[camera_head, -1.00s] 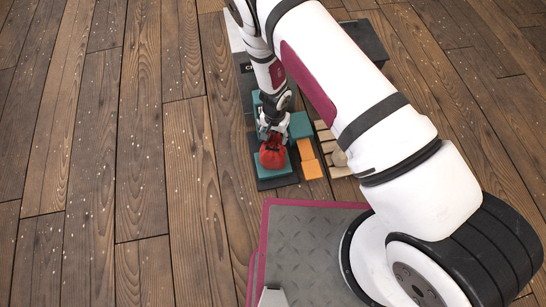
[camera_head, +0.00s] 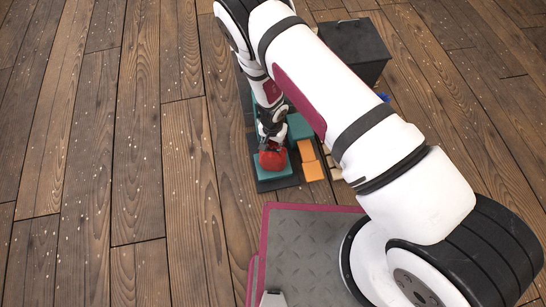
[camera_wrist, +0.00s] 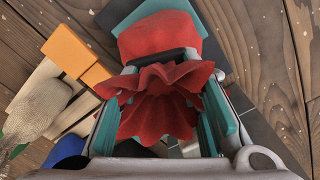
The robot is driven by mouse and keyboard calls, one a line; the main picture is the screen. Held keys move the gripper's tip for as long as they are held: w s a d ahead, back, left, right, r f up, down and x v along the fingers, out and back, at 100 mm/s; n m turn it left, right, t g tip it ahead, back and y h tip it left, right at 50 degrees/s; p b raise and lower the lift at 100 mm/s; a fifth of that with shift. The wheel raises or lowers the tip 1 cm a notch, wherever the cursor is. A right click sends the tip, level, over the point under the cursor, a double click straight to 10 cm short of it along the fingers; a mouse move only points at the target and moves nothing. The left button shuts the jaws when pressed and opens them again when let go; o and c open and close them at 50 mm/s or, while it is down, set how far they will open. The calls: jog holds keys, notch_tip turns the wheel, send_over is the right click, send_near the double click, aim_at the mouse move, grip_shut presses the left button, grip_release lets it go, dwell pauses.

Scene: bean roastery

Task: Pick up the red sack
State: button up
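The red sack (camera_head: 273,161) stands on a teal block (camera_head: 272,172) at the near end of a dark strip on the floor. In the wrist view, its round body (camera_wrist: 158,32) lies beyond a ruffled top (camera_wrist: 160,85) that spreads toward the camera. My gripper (camera_head: 270,139) is down over the sack's top.
Orange blocks (camera_head: 311,161) lie just right of the sack, with another teal block (camera_head: 300,127) behind. A tan sack (camera_wrist: 38,105) shows in the wrist view. A dark box (camera_head: 356,48) stands farther back. The wooden floor on the left is clear.

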grip_shut()
jog(key=shift+r, duration=0.15)
